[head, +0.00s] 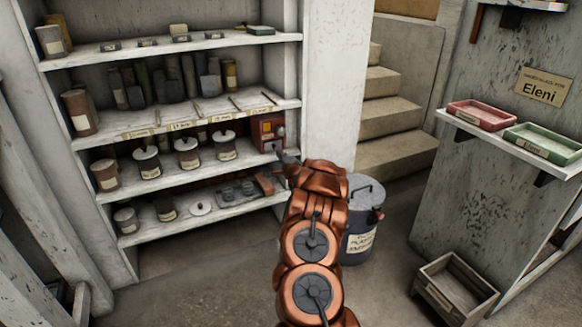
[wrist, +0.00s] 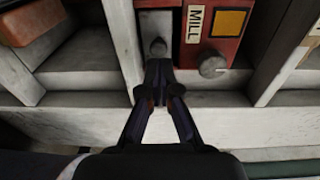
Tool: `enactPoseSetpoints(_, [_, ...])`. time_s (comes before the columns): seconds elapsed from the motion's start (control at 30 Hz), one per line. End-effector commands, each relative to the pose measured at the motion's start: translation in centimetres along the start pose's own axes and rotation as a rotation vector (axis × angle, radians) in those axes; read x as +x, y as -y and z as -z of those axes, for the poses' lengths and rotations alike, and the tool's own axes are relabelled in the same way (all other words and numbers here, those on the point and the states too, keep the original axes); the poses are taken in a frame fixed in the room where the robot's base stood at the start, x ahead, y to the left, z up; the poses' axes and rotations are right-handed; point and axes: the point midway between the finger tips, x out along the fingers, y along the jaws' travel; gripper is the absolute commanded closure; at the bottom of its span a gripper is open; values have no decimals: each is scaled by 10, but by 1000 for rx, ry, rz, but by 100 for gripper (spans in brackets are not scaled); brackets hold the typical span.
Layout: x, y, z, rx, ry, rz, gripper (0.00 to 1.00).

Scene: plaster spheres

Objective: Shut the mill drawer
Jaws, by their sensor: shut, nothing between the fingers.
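The mill is a red box (head: 268,131) at the right end of a shelf in the head view. In the wrist view its red front (wrist: 222,50) carries a MILL label, a yellow square and a round grey knob. In the head view my arm hides the area below and right of the mill.
Shelves (head: 205,111) with lidded jars, books and small boxes stand left of the mill. A lidded bin (head: 362,240) stands on the floor right of my arm. A wall shelf (head: 510,133) with red and green trays is at the right, above a wooden crate (head: 455,285).

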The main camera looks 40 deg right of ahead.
Motion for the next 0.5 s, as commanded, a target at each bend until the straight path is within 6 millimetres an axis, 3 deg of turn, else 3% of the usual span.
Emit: enactPoseSetpoints(0.5, [-60,0,-4,4,6,-2,100])
